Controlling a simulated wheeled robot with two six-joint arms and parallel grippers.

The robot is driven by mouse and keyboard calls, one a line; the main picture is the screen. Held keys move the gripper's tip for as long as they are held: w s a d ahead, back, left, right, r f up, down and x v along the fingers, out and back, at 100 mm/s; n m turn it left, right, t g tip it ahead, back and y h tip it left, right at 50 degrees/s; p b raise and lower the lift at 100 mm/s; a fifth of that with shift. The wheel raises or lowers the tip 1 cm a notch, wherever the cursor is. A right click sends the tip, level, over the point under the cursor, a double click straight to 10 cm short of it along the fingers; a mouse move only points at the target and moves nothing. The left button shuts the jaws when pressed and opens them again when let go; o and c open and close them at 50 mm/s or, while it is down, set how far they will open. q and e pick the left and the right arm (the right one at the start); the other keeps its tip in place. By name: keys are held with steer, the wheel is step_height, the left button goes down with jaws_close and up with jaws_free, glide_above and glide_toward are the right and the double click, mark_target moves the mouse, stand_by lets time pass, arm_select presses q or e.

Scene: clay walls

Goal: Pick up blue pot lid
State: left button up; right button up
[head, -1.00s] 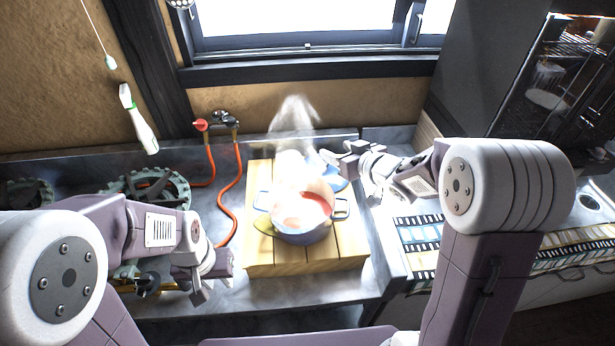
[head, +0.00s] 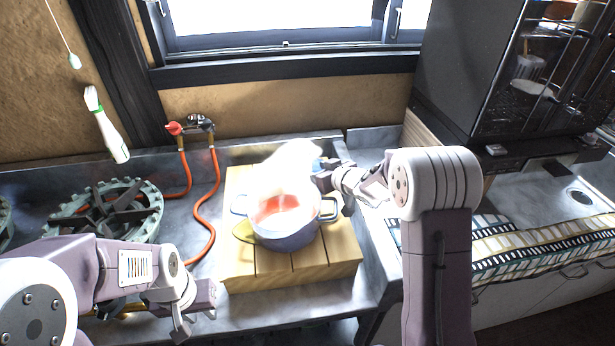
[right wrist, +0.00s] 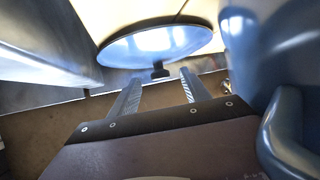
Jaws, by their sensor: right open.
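The blue pot lid (right wrist: 155,46) shows in the right wrist view, with a small dark knob (right wrist: 160,70) on the side facing my gripper. In the head view only a bit of blue shows behind the pot, mostly hidden by steam and my gripper. My right gripper (right wrist: 160,92) is open and empty, its two fingers apart, with the knob just beyond the fingertips and roughly between them. In the head view my right gripper (head: 322,174) is behind and right of the pot. My left gripper (head: 197,322) hangs at the lower left, away from the lid; its opening is unclear.
A blue pot (head: 290,240) with reddish content steams on a wooden board (head: 318,262); it is close beside my right gripper in the wrist view (right wrist: 275,50). A yellowish item (head: 246,233) lies by the pot. A burner (head: 110,212) and orange hoses (head: 208,212) are left.

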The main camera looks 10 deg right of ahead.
mark_target(310, 168)
arm_select(q)
steer(key=shift+w+f, duration=0.15)
steer(key=shift+f, duration=0.15)
arm_select(e)
steer(key=x, duration=0.3)
steer(key=shift+w+f, duration=0.1)
steer(key=shift+c, duration=0.4)
jaws_close()
arm_select(q)
steer(key=shift+r, duration=0.1)
